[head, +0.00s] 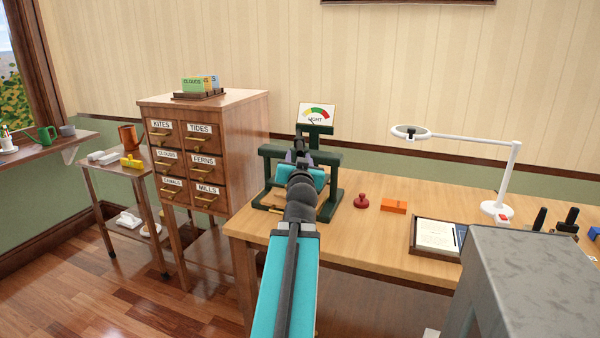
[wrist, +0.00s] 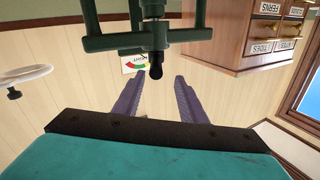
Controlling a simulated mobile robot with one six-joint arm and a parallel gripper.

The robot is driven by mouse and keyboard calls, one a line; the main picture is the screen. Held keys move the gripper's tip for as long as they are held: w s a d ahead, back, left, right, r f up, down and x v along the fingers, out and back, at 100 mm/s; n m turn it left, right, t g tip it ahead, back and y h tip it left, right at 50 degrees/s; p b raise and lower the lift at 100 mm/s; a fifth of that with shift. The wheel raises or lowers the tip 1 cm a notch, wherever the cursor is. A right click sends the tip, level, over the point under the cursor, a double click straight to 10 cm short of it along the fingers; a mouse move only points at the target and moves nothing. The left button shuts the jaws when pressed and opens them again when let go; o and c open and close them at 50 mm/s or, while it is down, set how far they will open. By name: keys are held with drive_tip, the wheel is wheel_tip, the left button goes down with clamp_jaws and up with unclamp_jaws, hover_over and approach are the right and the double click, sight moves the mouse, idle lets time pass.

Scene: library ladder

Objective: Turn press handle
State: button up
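The dark green press (head: 327,207) stands on the wooden desk, partly hidden behind my arm in the head view. A dial card reading LIGHT (head: 317,114) sits at its top, with the needle not clear to read. In the wrist view the press frame (wrist: 105,43) fills the top of the picture. A dark shaft with a black rounded end (wrist: 156,70), seemingly part of the press handle, points toward my gripper. My gripper (wrist: 160,75) is open, its two purple fingers apart. The black end appears between the fingertips; I cannot tell how deep, and no contact shows.
A red stamp (head: 361,201) and orange block (head: 394,206) lie right of the press. Beyond are a framed sheet (head: 436,237) and a white magnifier lamp (head: 497,207). A drawer cabinet (head: 240,150) stands left of the desk.

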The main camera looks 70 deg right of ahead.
drive_tip(key=shift+s+a+f+b, duration=0.2)
drive_tip(key=shift+a+b, duration=0.25)
drive_tip(key=shift+b, duration=1.3)
drive_tip(key=shift+s+a+f+b, duration=0.1)
drive_tip(key=shift+s+a+b, duration=0.25)
drive_tip(key=shift+b, duration=1.4)
drive_tip(key=shift+b+v, duration=1.2)
drive_tip(key=shift+v, duration=0.2)
drive_tip(key=shift+w+r, duration=0.1)
drive_tip(key=shift+r, duration=0.1)
